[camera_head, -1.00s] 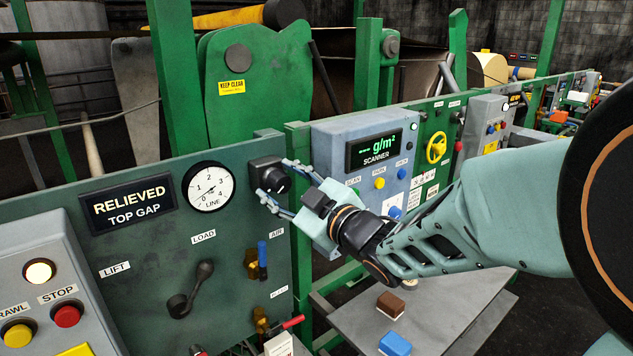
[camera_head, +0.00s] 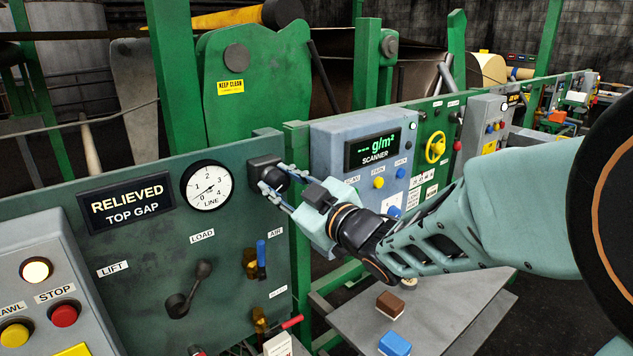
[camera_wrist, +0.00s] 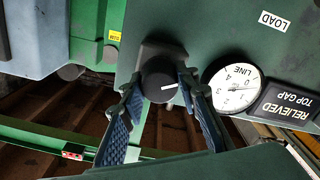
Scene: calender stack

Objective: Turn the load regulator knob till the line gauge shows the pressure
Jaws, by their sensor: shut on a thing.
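The load regulator knob (camera_head: 272,178) is a round black knob on a dark square mount, on the green panel right of the line gauge. In the wrist view the knob (camera_wrist: 158,86) shows a white mark on its face. My gripper (camera_head: 275,180) reaches in from the right, shut on the knob, with one finger on each side; the fingers (camera_wrist: 160,90) also flank it in the wrist view. The line gauge (camera_head: 208,186) is a white dial with a black rim, numbered 0 to 4. Its thin needle is too small to read exactly.
The RELIEVED TOP GAP display (camera_head: 127,203) is left of the gauge. A load lever (camera_head: 190,290) and blue-handled air valve (camera_head: 262,258) sit below. The scanner box (camera_head: 345,140) stands close right of the knob. A grey table (camera_head: 450,310) lies below my arm.

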